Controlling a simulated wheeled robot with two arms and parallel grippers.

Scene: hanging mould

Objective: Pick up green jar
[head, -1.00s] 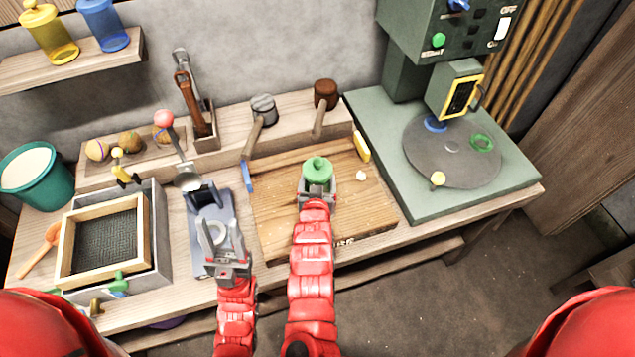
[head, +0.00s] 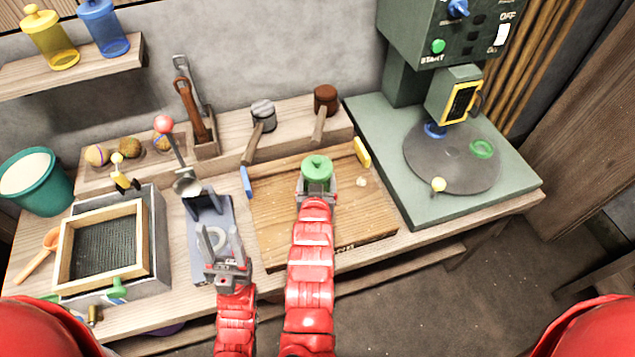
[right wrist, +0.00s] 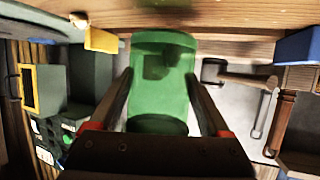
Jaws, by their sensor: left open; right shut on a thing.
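My right gripper (head: 317,188) is shut on the jar. In the right wrist view the jar (right wrist: 160,85) fills the middle, with one finger of my right gripper (right wrist: 160,105) along each side. Whether the jar's base touches the board cannot be told. My left gripper (head: 222,245) is open and empty above the grey-blue press plate (head: 196,268), left of the board.
The wooden board (head: 275,235) has a blue block (head: 246,182) and a yellow block (head: 362,153) at its edges. A framed sieve box (head: 150,240) stands left. The green machine (head: 405,205) with its round plate stands right. Two mallets (head: 325,100) lie behind.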

